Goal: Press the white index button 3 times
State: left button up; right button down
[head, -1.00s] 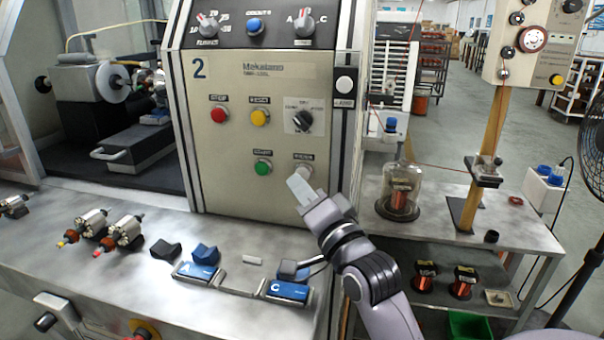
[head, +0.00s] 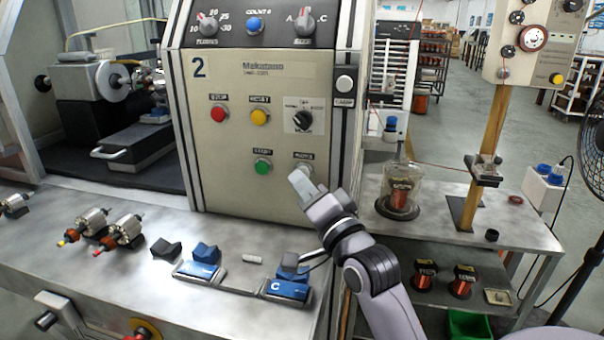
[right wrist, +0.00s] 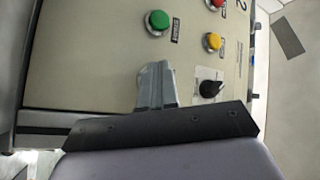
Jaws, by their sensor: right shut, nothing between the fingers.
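A white button (head: 307,168) sits low on the right of the beige machine panel (head: 262,135), right of the green button (head: 262,167). Its label is too small to read surely. My right gripper (head: 297,178) is shut and empty, its fingertips at this button and covering most of it. In the right wrist view the shut fingers (right wrist: 157,85) point at the panel beside the green button (right wrist: 158,20), and the white button is hidden behind them. I cannot tell whether the tips touch it. My left gripper is not in view.
A second white button (head: 344,84) is on the narrow strip at the panel's right edge. Red (head: 219,114) and yellow (head: 259,117) buttons and a black knob (head: 303,121) are above. Blue blocks (head: 287,289) and armatures (head: 123,230) lie on the bench below.

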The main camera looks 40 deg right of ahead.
jog(key=shift+w+d, duration=0.15)
jog(key=shift+d, duration=0.05)
jog(key=shift+a, duration=0.1)
dwell(0.5)
jog(key=shift+s+a, duration=0.55)
jog(key=shift+s, duration=0.05)
jog(key=shift+w+d, duration=0.1)
jog(key=shift+w+d, duration=0.2)
dwell(0.4)
jog(key=shift+w+d, duration=0.2)
jog(key=shift+d, duration=0.05)
dwell(1.1)
jog(key=shift+s+a, duration=0.5)
jog(key=shift+a, duration=0.05)
jog(key=shift+a, duration=0.1)
